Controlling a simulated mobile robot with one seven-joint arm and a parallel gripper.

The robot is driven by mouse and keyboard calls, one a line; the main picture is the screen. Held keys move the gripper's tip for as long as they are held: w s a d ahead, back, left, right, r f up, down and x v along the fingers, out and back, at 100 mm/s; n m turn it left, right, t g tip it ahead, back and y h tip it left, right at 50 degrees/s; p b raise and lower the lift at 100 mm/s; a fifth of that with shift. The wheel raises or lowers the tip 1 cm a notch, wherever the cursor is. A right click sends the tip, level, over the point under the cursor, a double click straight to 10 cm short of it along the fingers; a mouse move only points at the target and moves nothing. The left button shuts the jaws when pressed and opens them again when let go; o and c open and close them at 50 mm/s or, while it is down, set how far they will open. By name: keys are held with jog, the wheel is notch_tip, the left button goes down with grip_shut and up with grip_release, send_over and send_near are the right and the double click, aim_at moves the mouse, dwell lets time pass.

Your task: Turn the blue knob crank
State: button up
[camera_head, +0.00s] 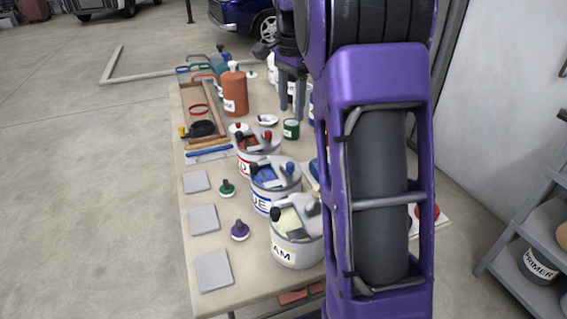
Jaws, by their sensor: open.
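The can with blue lettering (264,200) stands in the middle of a row of three cans on the table. I cannot tell for certain which knob is the blue crank. My gripper (292,112) points down beyond the cans, above the far part of the table. My purple arm covers the table's right part.
The cream can (296,252) stands nearer and the red-lettered can (258,158) farther. An orange pump bottle (235,93) stands at the back. Grey squares and small knobs lie at the left. A shelf (520,225) is at the right.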

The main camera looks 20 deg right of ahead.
aim_at(290, 163)
notch_tip(290, 163, down, 16)
jog(key=b, duration=0.3)
jog(key=shift+f, duration=0.1)
grip_shut()
